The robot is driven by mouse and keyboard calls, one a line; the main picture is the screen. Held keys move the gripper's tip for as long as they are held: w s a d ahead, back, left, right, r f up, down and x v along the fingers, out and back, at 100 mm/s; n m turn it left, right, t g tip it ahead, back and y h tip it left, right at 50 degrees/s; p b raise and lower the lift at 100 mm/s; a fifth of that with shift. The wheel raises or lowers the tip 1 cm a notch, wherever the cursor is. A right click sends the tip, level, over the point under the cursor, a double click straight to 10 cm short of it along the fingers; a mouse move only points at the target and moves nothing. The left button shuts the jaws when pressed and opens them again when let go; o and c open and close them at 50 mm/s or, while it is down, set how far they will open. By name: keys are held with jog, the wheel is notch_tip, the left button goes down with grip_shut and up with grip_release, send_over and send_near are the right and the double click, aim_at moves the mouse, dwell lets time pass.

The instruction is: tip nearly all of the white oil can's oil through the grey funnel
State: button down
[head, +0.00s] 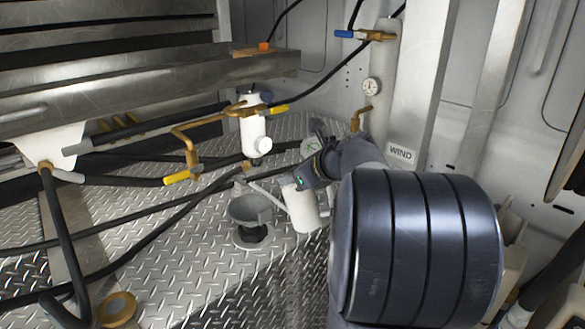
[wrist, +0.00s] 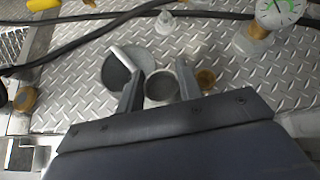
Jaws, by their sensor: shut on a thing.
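The white oil can (head: 304,210) is in my gripper (head: 306,178), just right of the grey funnel (head: 249,210) in the head view. The can looks close to upright, and its thin spout reaches up and left towards the space above the funnel. In the wrist view my gripper (wrist: 160,70) has its two fingers around the can (wrist: 160,86), and the pale spout (wrist: 126,58) lies across the funnel's mouth (wrist: 114,74). The funnel stands wide end up on a dark neck with a round base. No oil stream shows. The oil level cannot be told.
A white cylinder with brass fittings (head: 254,135) stands behind the funnel. A yellow-handled pipe (head: 183,175) is at left. Black hoses (head: 150,240) cross the diamond-plate floor. A gauge (wrist: 278,12) is at top right in the wrist view. Bare plate (head: 195,285) lies in front.

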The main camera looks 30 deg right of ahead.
jog(key=shift+r, duration=0.1)
dwell(0.3)
jog(key=shift+r+p, duration=0.2)
jog(key=shift+p, duration=0.65)
jog(key=shift+a+g+h+p, duration=0.15)
jog(key=shift+g+h+p, duration=0.25)
jog(key=shift+p, duration=0.2)
jog(key=shift+f+n, duration=0.25)
jog(key=shift+n, duration=0.05)
jog(key=shift+r, duration=0.1)
jog(key=shift+a+r+p, duration=0.1)
jog(key=shift+r+p, duration=0.15)
jog(key=shift+p, duration=0.85)
jog(key=shift+w+a+r+g+h+p, duration=0.1)
jog(key=shift+g+h+p, duration=0.2)
jog(key=shift+p, duration=0.45)
